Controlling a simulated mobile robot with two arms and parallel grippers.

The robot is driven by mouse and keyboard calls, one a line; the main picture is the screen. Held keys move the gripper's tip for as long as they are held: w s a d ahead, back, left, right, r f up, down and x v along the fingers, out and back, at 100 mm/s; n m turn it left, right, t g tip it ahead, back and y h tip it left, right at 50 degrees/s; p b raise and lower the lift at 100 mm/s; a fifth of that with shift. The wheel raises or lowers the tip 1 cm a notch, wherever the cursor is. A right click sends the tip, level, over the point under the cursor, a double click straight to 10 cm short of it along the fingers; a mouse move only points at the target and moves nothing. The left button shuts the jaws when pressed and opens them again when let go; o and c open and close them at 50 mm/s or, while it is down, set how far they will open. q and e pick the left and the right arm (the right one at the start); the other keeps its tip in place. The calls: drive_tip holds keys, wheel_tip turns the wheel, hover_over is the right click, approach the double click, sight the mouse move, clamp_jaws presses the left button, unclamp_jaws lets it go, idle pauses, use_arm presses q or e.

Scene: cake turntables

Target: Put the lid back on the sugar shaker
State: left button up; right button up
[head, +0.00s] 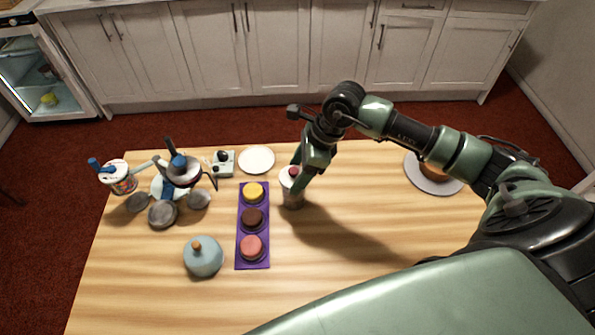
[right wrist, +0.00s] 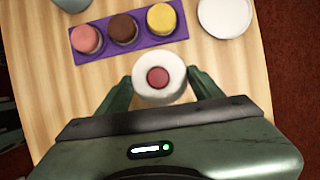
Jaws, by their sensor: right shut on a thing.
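The sugar shaker (head: 292,202) stands on the wooden table right of the purple tray, a pale cylinder partly hidden by my gripper. Its lid (head: 292,173) is white with a reddish knob and shows at the shaker's top. In the right wrist view the lid (right wrist: 142,85) appears from above as a white disc with the red knob in its middle. My right gripper (head: 298,181) reaches down from above. Its fingers (right wrist: 159,78) are on both sides of the lid, shut on it. Whether the lid is fully seated cannot be told. My left gripper is out of view.
The purple tray (head: 253,261) holds yellow, brown and pink cakes. A white plate (head: 257,160) lies behind it. A cake turntable (head: 418,180) is at right. The front middle is clear.

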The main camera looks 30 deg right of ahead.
drive_tip(key=shift+b, duration=0.3)
idle(0.9)
drive_tip(key=shift+f+b, duration=0.7)
drive_tip(key=shift+b, duration=0.25)
idle(0.7)
drive_tip(key=shift+f+b, duration=0.1)
drive_tip(key=shift+b, duration=0.35)
idle(0.5)
idle(0.4)
drive_tip(key=o, duration=1.4)
drive_tip(key=shift+o, duration=0.9)
drive_tip(key=shift+r, duration=0.25)
